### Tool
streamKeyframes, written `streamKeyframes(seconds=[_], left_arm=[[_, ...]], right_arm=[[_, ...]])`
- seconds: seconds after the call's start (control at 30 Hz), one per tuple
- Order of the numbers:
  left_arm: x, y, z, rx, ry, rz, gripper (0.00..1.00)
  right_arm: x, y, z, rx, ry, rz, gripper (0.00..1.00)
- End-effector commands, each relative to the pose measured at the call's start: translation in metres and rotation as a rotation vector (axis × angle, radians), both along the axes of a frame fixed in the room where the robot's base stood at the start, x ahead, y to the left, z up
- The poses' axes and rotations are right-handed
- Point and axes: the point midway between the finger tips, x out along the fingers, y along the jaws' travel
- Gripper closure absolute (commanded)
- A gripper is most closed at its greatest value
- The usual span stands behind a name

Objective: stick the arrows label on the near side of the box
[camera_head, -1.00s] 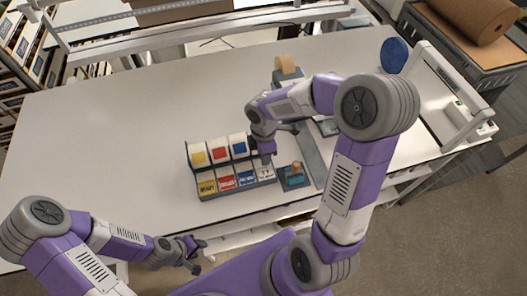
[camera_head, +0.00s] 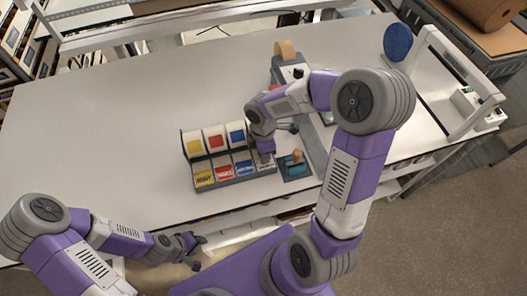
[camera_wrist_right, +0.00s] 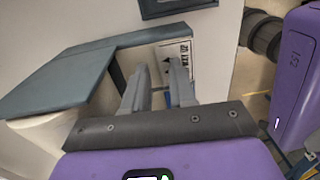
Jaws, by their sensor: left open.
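The label dispenser (camera_head: 228,178) stands near the table's front edge, with yellow, red and blue labels in view. The arrows label (camera_wrist_right: 188,50), white with black arrows and "WAY UP" text, shows in the right wrist view, just beyond my right fingertips. My right gripper (camera_head: 266,158) is low over the dispenser's right-hand slot and hides much of it. In the wrist view its fingers (camera_wrist_right: 161,72) stand apart, with a narrow gap. I cannot tell whether they touch the label. My left gripper (camera_head: 202,248) is open and empty before the table. I cannot clearly make out the box.
A small blue-grey pad (camera_head: 294,166) with a wooden-topped item lies right of the dispenser. A tape dispenser (camera_head: 287,62) stands behind my right arm. A blue disc (camera_head: 397,42) and white frame (camera_head: 450,70) are at the right. The table's left half (camera_head: 100,120) is clear.

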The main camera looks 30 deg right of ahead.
Motion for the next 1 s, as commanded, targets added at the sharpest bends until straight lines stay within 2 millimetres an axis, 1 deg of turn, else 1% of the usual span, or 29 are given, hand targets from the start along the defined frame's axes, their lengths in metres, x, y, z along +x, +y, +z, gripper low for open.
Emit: streamKeyframes(seconds=[0.1,0.27,0.3,0.53,0.63,1.0], left_arm=[[0.0,0.0,0.0,0.0,0.0,0.0,0.57],[0.0,0.0,0.0,0.0,0.0,0.0,0.57],[0.0,0.0,0.0,0.0,0.0,0.0,0.57],[0.0,0.0,0.001,0.0,0.0,0.0,0.57],[0.0,0.0,0.004,0.0,0.0,0.0,0.57],[0.0,0.0,0.03,0.0,0.0,0.0,0.57]], right_arm=[[0.0,0.0,0.0,0.0,0.0,0.0,0.74],[0.0,0.0,0.0,0.0,0.0,0.0,0.99],[0.0,0.0,0.0,0.0,0.0,0.0,1.0],[0.0,0.0,0.001,0.0,0.0,0.0,1.0],[0.0,0.0,0.004,0.0,0.0,0.0,1.0],[0.0,0.0,0.034,0.0,-0.001,0.0,1.0]])
